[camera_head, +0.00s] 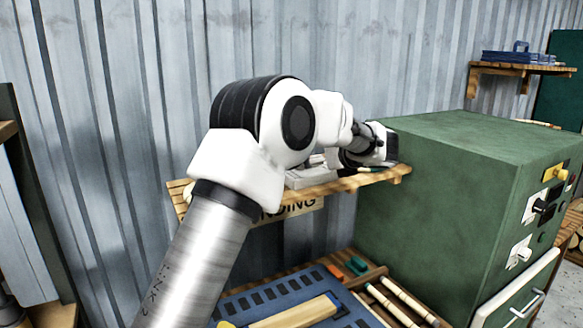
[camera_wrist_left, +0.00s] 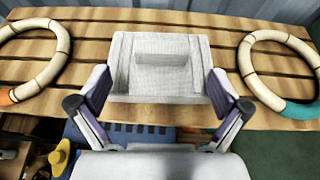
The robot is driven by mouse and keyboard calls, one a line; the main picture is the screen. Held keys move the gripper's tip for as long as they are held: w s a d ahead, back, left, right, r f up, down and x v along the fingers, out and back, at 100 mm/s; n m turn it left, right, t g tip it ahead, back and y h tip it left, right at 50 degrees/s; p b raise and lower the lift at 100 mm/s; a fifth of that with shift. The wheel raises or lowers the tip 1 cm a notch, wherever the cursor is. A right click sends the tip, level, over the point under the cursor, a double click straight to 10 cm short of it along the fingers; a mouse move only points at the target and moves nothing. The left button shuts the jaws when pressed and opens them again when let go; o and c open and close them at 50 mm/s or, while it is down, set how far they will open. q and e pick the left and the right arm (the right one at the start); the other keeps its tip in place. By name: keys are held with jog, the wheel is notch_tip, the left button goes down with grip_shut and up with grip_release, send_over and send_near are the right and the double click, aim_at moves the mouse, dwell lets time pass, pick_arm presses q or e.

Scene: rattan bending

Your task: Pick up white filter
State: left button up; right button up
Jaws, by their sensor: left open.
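The white filter (camera_wrist_left: 160,65) is a pale block with a raised middle part. It sits on the wooden shelf (camera_wrist_left: 85,70) near its front edge, in the middle of the left wrist view. My left gripper (camera_wrist_left: 158,80) is open, with one finger at each side of the filter's near part. I cannot tell whether the fingers touch it. In the head view, my left arm reaches over the shelf and largely hides a pale block (camera_head: 312,178) that looks like the filter. My right gripper is not in view.
A rattan ring with an orange part (camera_wrist_left: 35,62) lies left of the filter, and one with a teal part (camera_wrist_left: 262,70) lies right. A green cabinet (camera_head: 440,170) stands right of the shelf. A blue tray (camera_head: 265,300) and sticks (camera_head: 405,302) lie below.

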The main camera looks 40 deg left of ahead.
pick_arm(q)
jog(key=shift+w+a+p, duration=0.15)
jog(key=shift+a+p, duration=0.15)
jog(key=shift+a, duration=0.1)
jog(key=p, duration=0.1)
jog(key=a+p, duration=0.1)
jog(key=p, duration=0.1)
jog(key=shift+w+a, duration=0.25)
jog(key=x, duration=0.4)
jog(key=shift+a+f+p, duration=0.2)
jog(key=shift+f+p, duration=0.15)
jog(key=shift+f, duration=0.1)
jog(key=shift+d+r, duration=0.1)
jog(key=shift+d, duration=0.1)
jog(key=shift+c, duration=1.1)
jog(key=shift+s+d+r, duration=0.1)
jog(key=shift+d+r, duration=0.1)
jog(key=shift+d, duration=0.2)
jog(key=c, duration=1)
jog(key=shift+a+f, duration=0.1)
jog(key=shift+a, duration=0.15)
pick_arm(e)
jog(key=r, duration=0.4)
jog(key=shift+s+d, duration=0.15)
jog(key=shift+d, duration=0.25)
